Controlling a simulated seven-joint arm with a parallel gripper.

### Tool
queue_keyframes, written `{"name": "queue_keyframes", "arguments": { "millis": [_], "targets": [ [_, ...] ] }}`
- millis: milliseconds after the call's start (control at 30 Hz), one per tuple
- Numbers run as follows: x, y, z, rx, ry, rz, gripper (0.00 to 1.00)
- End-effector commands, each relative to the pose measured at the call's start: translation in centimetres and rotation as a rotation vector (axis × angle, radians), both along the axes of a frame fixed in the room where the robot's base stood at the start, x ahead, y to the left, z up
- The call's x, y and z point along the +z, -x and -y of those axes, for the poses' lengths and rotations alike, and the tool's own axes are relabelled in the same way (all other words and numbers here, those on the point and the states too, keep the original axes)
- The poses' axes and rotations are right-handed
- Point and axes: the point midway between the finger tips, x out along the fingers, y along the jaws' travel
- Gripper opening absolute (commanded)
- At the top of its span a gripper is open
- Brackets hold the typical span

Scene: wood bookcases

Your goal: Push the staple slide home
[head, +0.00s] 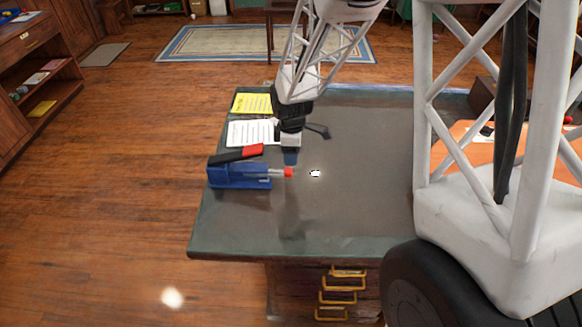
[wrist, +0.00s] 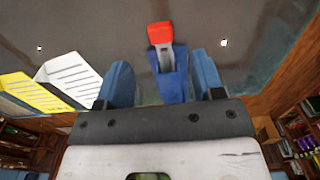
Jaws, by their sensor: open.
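The blue stapler (head: 238,178) lies near the left edge of the dark table, its black, red-tipped handle raised. Its metal staple slide (head: 278,173) sticks out of the right end and has a red end piece (head: 288,173). My gripper (head: 290,158) points down just above or behind that end piece; the exact gap cannot be told. In the wrist view its two blue fingers stand apart with nothing held. Part of the blue stapler (wrist: 172,86) shows between them, with the slide (wrist: 165,58) and red end piece (wrist: 160,33) reaching beyond the fingertips.
A white sheet (head: 251,133) and a yellow sheet (head: 252,103) lie behind the stapler. The dark tabletop (head: 335,215) is clear in front and to the right of the slide. An orange surface (head: 465,150) is farther right, partly hidden by my own structure.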

Motion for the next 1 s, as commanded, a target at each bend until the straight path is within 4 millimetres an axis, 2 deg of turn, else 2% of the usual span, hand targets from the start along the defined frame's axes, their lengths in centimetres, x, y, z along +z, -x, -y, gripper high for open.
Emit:
{"name": "queue_keyframes", "arguments": {
  "millis": [567,1000],
  "targets": [
    [-0.5,-0.1,-0.1,0.005,0.0,-0.001,0.62],
    [-4.3,0.0,-0.1,0.005,0.001,-0.003,0.62]
  ]
}}
